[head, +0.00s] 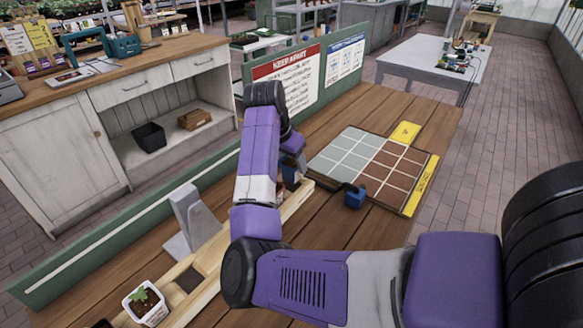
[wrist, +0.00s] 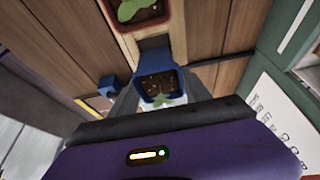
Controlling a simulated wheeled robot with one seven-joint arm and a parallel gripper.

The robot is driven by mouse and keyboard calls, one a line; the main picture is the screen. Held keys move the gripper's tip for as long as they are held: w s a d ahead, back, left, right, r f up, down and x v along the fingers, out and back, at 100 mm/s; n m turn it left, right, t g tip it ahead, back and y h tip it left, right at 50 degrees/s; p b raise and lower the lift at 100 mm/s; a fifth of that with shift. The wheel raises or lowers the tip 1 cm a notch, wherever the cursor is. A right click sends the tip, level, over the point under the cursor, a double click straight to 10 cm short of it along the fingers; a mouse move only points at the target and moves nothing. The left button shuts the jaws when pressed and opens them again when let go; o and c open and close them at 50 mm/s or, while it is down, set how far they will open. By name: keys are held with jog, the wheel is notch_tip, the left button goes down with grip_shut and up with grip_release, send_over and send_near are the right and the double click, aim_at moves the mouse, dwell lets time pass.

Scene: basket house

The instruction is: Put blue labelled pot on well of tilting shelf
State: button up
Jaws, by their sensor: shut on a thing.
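My gripper (head: 291,168) is shut on a blue pot (wrist: 157,86) with dark soil and a green seedling. The pot sits between the grey fingers in the wrist view. In the head view only a small blue part of the pot (head: 290,180) shows below my gripper, at the far end of the wooden tilting shelf (head: 296,203). My arm hides part of the shelf. A dark square well (head: 188,280) shows in its nearer part. I cannot tell whether the pot touches the shelf. A reddish-brown pot with a seedling (wrist: 150,22) is close by in the wrist view.
A white pot with a seedling (head: 146,305) stands at the shelf's near end, by a grey upright bracket (head: 191,222). A small blue object (head: 355,197) is on the table before a green-and-brown grid board (head: 372,164). A green sign panel (head: 120,225) borders the table's left side.

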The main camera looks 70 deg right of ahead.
jog(key=shift+f, duration=1.1)
jog(key=o, duration=1.6)
jog(key=v, duration=1.2)
jog(key=shift+b, duration=0.35)
